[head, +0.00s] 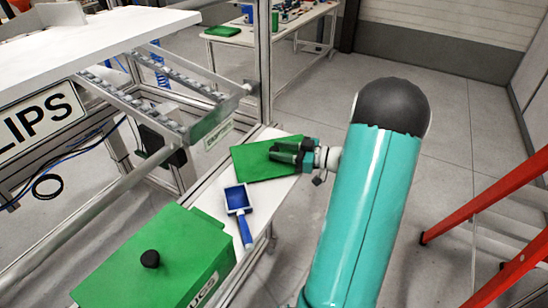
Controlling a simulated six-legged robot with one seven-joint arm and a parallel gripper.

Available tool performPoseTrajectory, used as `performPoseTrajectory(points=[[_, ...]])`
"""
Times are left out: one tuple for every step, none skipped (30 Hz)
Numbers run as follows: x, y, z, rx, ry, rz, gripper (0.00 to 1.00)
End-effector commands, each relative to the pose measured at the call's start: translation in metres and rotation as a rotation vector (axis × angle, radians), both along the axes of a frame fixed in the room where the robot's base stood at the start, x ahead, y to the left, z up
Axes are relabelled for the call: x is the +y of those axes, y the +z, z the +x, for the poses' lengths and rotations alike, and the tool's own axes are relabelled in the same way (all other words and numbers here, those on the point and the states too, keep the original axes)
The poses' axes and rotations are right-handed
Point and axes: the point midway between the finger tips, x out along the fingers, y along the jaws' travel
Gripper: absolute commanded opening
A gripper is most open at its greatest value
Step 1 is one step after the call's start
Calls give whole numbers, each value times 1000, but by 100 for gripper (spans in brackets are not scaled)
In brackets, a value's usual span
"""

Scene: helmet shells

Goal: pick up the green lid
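A flat green lid-like panel (254,164) lies over the narrow white bench in the middle of the head view. My gripper (280,152) is over its right part, with the fingers pointing left. I cannot tell whether the fingers touch the panel, or whether they are open or shut. The gripper hides part of the panel's right side. A green box (170,250) at the lower left has a green top with a black knob (150,259); it stands apart from my gripper.
A blue scoop-like tool (239,205) lies on the white bench (208,192) between panel and box. A metal frame post (263,70) stands behind the panel. Red legs (490,215) stand at the right. A back table holds another flat green thing (222,31). Grey floor is clear behind my arm.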

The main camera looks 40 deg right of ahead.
Motion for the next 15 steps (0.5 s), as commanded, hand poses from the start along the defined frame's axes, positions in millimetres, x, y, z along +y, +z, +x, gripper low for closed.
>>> performPoseTrajectory(points=[[0, 0, 0, 0, 0, 0, 28], [0, 0, 0, 0, 0, 0, 23], [0, 0, 0, 0, 0, 0, 15], [0, 0, 0, 0, 0, 0, 9], [0, 0, 0, 0, 0, 0, 4], [0, 0, 0, 0, 0, 0, 4], [0, 0, 0, 0, 0, 0, 4], [0, 0, 0, 0, 0, 0, 4], [0, 0, 0, 0, 0, 0, 4], [0, 0, 0, 0, 0, 0, 4], [0, 0, 0, 0, 0, 0, 4], [0, 1, 0, 0, 0, 0, 4], [0, 1, 0, 0, 0, 0, 4], [0, 2, 0, -1, 0, -1, 4], [0, 3, 0, -1, 0, -1, 4]])
